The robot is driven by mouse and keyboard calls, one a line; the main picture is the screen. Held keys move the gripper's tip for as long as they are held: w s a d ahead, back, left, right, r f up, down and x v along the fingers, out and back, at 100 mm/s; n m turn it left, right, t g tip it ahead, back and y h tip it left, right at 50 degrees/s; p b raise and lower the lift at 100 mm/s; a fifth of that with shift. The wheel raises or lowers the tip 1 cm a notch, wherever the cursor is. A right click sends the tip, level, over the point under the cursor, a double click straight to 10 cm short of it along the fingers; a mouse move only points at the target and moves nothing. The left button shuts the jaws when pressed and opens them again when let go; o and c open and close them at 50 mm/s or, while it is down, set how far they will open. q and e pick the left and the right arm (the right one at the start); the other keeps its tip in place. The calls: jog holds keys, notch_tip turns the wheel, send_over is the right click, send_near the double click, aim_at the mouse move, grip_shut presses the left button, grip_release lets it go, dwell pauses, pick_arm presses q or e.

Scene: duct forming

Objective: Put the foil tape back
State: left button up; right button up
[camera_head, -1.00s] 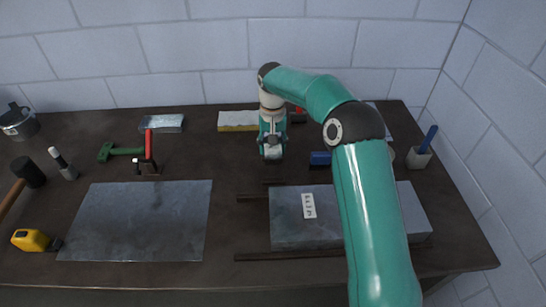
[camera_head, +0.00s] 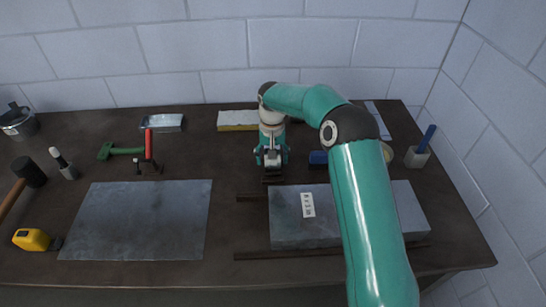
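My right gripper (camera_head: 271,163) hangs over the middle of the bench, fingers down, behind the grey metal duct block (camera_head: 295,228). At this size I cannot tell whether its fingers are open or hold anything. A pale round thing (camera_head: 388,152), possibly the foil tape roll, shows just right of my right arm and is partly hidden by it. I cannot make out the foil tape for certain. My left gripper is not in view.
A blue thing (camera_head: 318,157) lies close right of the gripper. A cup with a blue handle (camera_head: 418,155) stands at the right. A sheet of metal (camera_head: 137,222) lies at left, with a yellow tape measure (camera_head: 32,240) beside it. A yellow-white block (camera_head: 237,121) lies at the back.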

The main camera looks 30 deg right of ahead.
notch_tip(320, 180, up, 12)
jog(key=shift+r+b, duration=0.15)
jog(key=shift+b, duration=0.15)
dwell(0.5)
dwell(0.4)
